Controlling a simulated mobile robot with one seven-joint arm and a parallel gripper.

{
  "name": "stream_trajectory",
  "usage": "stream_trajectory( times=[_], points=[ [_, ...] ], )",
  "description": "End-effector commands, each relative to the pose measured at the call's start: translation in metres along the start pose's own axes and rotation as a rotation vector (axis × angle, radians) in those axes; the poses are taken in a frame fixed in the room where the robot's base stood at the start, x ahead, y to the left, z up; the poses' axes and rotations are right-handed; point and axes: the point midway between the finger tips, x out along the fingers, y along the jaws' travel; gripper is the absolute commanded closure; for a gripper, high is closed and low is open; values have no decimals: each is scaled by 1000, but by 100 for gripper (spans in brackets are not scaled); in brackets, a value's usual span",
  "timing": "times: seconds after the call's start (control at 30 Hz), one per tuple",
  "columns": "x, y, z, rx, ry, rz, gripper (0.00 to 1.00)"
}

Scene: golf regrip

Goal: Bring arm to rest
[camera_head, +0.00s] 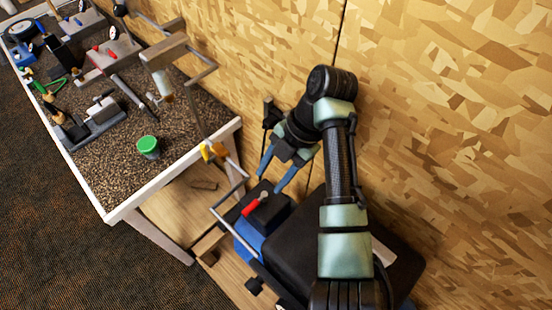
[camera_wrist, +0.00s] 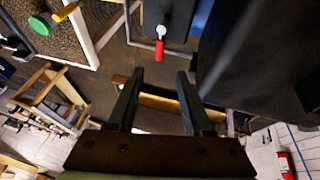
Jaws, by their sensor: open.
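My gripper (camera_head: 280,175) hangs at the end of my arm in the head view, to the right of the workbench's near end and above my own base. Its two blue-grey fingers are spread apart with nothing between them. The wrist view shows the same gripper (camera_wrist: 160,90) open and empty, with floor and a wooden structure visible beyond the fingers. My arm is bent, with its elbow near the wood-chip wall (camera_head: 450,110).
The workbench (camera_head: 112,215) with a dark speckled top stands at left. It carries a green-lidded cup (camera_head: 148,146), clamps and several tools. A fire extinguisher (camera_wrist: 285,165) shows low at right in the wrist view. Dark carpet (camera_head: 60,240) lies free at lower left.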

Motion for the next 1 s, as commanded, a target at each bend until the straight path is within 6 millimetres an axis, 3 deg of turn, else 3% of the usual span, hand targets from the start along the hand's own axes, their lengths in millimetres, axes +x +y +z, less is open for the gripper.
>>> stream_trajectory(
  times=[0.2, 0.83, 0.93, 1.0],
  points=[
    [-18, 0, 0, -1, 0, -1, 49],
    [-18, 0, 0, -1, 1, 0, 49],
    [-21, 19, 6, 54, -74, 60, 49],
    [-30, 44, 13, 136, -165, 153, 49]
  ],
)
